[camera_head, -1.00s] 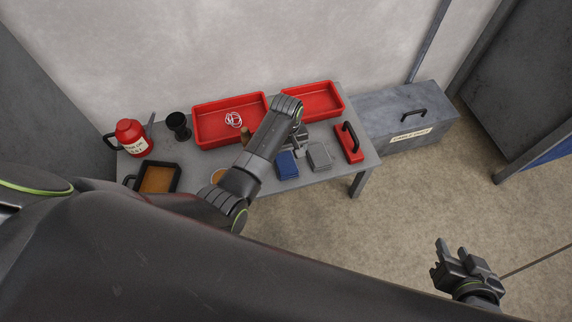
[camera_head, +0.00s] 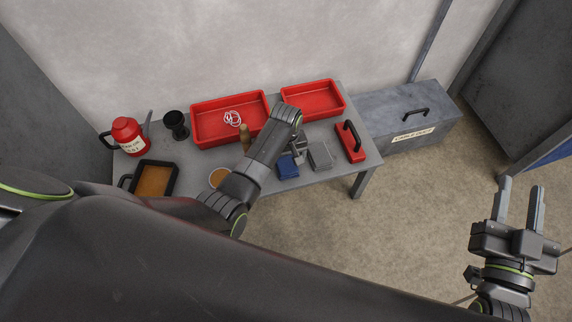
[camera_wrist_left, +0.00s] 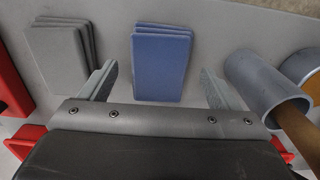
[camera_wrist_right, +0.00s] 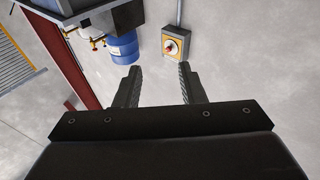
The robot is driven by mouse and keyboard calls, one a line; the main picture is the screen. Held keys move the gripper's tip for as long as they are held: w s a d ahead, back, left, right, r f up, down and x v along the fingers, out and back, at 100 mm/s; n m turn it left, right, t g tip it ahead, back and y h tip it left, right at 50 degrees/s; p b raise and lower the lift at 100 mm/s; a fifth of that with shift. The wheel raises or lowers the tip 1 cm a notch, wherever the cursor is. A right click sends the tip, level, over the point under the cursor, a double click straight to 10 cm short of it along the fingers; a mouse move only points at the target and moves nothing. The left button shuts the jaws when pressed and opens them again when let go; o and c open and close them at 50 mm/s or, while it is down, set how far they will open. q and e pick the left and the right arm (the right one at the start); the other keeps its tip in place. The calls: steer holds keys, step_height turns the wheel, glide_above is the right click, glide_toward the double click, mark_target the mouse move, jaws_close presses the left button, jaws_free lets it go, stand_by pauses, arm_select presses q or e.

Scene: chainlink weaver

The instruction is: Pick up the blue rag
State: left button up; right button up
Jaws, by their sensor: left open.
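The blue rag (camera_head: 288,170) is a folded stack lying on the grey table near its front edge. In the left wrist view the blue rag (camera_wrist_left: 160,62) lies ahead, between the two spread fingers. My left gripper (camera_head: 299,157) is open above the table, close to the rag's back edge. Its open fingers also show in the left wrist view (camera_wrist_left: 158,78), one on each side of the rag, and whether they touch it I cannot tell. My right gripper (camera_head: 520,190) is open and empty, away from the table at the right.
A folded grey rag (camera_head: 320,156) lies right beside the blue one, with a red block with a black handle (camera_head: 350,146) beyond. A grey cylinder (camera_wrist_left: 262,85) is right in the left wrist view. Red trays (camera_head: 205,128) stand behind.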

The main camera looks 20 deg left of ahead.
arm_select(q)
steer(key=shift+f, duration=0.45)
arm_select(e)
steer(key=r, duration=0.1)
steer(key=r+t, duration=0.2)
steer(key=shift+s+a+r+n, duration=0.1)
steer(key=shift+s+a+n, duration=0.1)
steer(key=shift+s+n, duration=0.15)
arm_select(q)
steer(key=shift+c, duration=0.3)
steer(key=c, duration=1)
